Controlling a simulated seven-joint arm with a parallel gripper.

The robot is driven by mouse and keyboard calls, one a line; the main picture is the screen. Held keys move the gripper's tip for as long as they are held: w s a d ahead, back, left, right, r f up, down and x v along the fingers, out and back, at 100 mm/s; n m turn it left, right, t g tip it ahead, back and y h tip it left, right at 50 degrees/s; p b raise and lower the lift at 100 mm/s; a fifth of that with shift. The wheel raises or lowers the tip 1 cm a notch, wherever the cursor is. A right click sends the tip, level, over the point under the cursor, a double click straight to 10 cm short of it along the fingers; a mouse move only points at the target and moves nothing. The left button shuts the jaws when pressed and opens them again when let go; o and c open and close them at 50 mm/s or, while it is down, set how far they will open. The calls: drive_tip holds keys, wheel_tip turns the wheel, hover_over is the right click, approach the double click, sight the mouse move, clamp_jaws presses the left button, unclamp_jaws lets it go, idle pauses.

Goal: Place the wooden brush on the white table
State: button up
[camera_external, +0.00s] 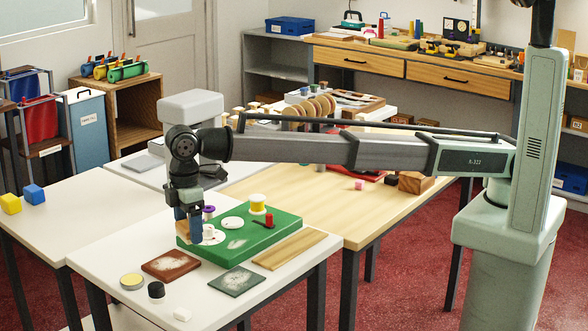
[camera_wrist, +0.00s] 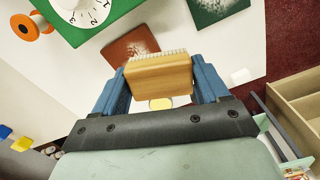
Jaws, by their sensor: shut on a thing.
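My gripper (camera_external: 195,235) is over the near white table (camera_external: 100,258), pointing down beside the green board's left part. In the wrist view, its two blue fingers (camera_wrist: 160,82) are shut on the wooden brush (camera_wrist: 160,76), gripping it by its sides. The brush is a light wooden block with pale bristles along its far edge in that view. The white table (camera_wrist: 85,68) also shows beyond it.
The green board (camera_external: 265,240) carries dials and spools. Around it lie a brown swatch (camera_external: 170,265), a dark green swatch (camera_external: 236,281), a wooden strip (camera_external: 290,249), a yellow-topped tin (camera_external: 132,281), a black-topped jar (camera_external: 156,291) and a white block (camera_external: 182,314). The table's left part is bare.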

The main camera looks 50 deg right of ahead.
sight(202, 301)
drive_tip(key=s+a+n, duration=0.3)
drive_tip(key=s+a, duration=0.4)
drive_tip(key=s, duration=0.3)
drive_tip(key=shift+s+a+f, duration=0.1)
drive_tip(key=shift+f, duration=2.3)
drive_tip(key=shift+s+f, duration=0.1)
drive_tip(key=shift+f, duration=2.25)
drive_tip(key=shift+f, duration=0.15)
drive_tip(key=o, duration=1.1)
drive_tip(key=shift+c, duration=0.2)
wheel_tip(202, 301, up, 12)
